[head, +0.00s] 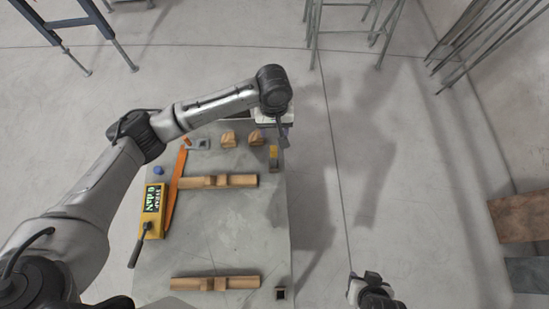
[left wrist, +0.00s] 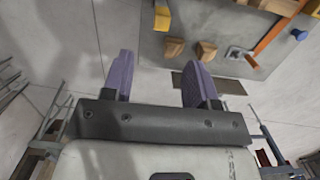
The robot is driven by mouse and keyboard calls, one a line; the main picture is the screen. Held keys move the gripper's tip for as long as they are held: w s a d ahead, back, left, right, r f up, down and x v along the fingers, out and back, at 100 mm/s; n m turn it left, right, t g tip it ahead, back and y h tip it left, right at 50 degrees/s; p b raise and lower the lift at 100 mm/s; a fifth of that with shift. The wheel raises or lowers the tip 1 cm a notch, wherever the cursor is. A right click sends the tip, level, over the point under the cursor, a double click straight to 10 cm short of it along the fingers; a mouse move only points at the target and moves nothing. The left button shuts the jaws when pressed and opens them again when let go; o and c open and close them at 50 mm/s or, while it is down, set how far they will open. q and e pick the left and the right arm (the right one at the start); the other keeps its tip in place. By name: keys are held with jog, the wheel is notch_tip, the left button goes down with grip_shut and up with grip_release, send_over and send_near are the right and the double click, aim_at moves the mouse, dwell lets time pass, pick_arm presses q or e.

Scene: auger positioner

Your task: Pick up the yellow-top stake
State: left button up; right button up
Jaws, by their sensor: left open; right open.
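The yellow-top stake (head: 273,153) is a small piece with a yellow end and a greyish part, at the right edge of the table near its far end. In the left wrist view its yellow end (left wrist: 162,18) shows at the top, beyond my fingers. My left gripper (head: 284,139) is just beyond and slightly right of the stake, apart from it as far as I can tell. Its purple fingers (left wrist: 158,62) are open with nothing between them. My right gripper (head: 364,279) is open and empty, off the table at the lower right.
The grey table (head: 225,235) holds two wooden blocks (head: 228,139), two wooden cradles (head: 217,181), an orange bar (head: 176,182), a yellow display box (head: 152,209), a blue knob (head: 158,170) and a dark square socket (head: 280,293). The table's middle is clear. Metal stands (head: 340,25) are behind.

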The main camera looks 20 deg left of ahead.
aim_at(273, 148)
pick_arm(q)
jog(key=f, duration=0.5)
jog(key=s+f+b, duration=0.1)
jog(key=f, duration=0.2)
jog(key=shift+d+f, duration=0.2)
jog(key=shift+s+f+b, duration=0.2)
jog(key=shift+f+b, duration=0.15)
jog(key=shift+f, duration=2.25)
grip_shut()
